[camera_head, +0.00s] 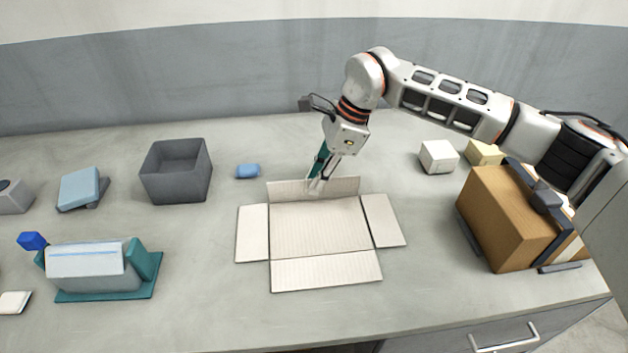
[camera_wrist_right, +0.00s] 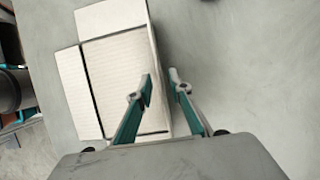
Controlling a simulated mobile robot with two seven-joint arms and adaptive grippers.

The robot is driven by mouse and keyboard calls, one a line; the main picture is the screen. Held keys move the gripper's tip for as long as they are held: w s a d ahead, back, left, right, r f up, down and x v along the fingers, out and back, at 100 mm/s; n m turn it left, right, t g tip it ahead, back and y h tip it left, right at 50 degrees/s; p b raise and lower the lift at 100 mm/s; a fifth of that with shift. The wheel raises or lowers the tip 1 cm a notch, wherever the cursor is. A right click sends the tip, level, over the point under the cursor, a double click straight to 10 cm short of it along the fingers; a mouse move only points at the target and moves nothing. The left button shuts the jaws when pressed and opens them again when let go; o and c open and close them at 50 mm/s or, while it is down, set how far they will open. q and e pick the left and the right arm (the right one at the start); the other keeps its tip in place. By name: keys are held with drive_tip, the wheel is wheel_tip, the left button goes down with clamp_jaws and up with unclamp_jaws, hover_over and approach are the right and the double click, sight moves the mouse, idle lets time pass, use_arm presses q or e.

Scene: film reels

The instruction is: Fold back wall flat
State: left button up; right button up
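An unfolded pale cardboard box (camera_head: 318,228) lies on the counter. Its left, right and front walls are spread out flat. Its back wall (camera_head: 287,189) stands tilted up along the far edge of the base. My right gripper (camera_head: 316,186) reaches down from above and behind to this back wall. In the right wrist view, its two fingers (camera_wrist_right: 161,77) are apart, one on each side of the back wall's edge, with a gap between them. Whether either finger touches the wall is hard to tell. My left gripper is not in view.
A grey open bin (camera_head: 175,188) and a small blue object (camera_head: 248,171) are left of the box. A teal stand with a grey piece (camera_head: 90,268) is front left. A brown box (camera_head: 505,220) and white cube (camera_head: 438,157) are right. Counter before the cardboard is clear.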

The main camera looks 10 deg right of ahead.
drive_tip(key=shift+a+f, duration=0.2)
drive_tip(key=shift+f, duration=0.3)
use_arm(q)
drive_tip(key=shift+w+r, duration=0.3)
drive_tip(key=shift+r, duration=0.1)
use_arm(e)
clamp_jaws()
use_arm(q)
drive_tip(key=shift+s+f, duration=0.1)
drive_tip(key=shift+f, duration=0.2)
use_arm(e)
drive_tip(key=shift+w, duration=0.1)
